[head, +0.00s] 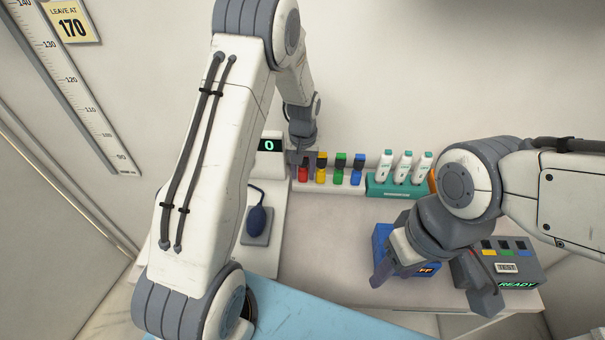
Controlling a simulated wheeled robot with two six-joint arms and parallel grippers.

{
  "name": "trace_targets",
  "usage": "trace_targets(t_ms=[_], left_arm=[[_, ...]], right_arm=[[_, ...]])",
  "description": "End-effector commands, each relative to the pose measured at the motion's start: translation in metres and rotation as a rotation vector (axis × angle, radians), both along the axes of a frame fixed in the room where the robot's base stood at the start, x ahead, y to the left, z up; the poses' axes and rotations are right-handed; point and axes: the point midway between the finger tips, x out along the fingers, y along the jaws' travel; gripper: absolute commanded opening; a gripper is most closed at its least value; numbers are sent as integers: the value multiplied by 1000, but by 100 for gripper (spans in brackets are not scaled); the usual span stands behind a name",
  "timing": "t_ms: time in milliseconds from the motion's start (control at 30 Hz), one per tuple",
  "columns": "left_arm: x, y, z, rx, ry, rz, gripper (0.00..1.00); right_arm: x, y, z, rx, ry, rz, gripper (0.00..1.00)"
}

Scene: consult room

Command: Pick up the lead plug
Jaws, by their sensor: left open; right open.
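Several lead plugs stand upright in a row in a white rack (330,188) at the back of the counter. They are a red plug (303,175), a yellow plug (321,174), a green plug (340,174) and a blue plug (357,174). My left gripper (302,163) is open and points down over the red plug, with its fingers close to the plug's top. Whether they touch it I cannot tell. My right gripper (434,288) is open and empty, in front of a blue box and a dark tester box (508,268) reading READY.
A teal holder (400,191) with white-and-teal bottles stands right of the rack. The blue box (381,238) is partly hidden by my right gripper. A dark blue bulb (256,220) and a display reading 0 (268,145) are at left. The counter's middle (325,240) is clear.

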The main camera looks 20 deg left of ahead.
Motion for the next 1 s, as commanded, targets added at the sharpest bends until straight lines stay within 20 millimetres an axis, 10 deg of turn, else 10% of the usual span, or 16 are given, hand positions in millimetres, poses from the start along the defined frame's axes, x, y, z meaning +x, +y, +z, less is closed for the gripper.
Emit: trace_targets(t_ms=[67,200,667,1000], left_arm=[[0,0,1,0,0,0,46],[0,0,1,0,0,0,0],[1,0,10,0,-3,0,0],[2,0,66,0,-7,0,0]], right_arm=[[0,0,1,0,0,0,50],[0,0,1,0,0,0,50],[0,0,-3,0,0,0,50],[0,0,-17,0,0,1,50]])
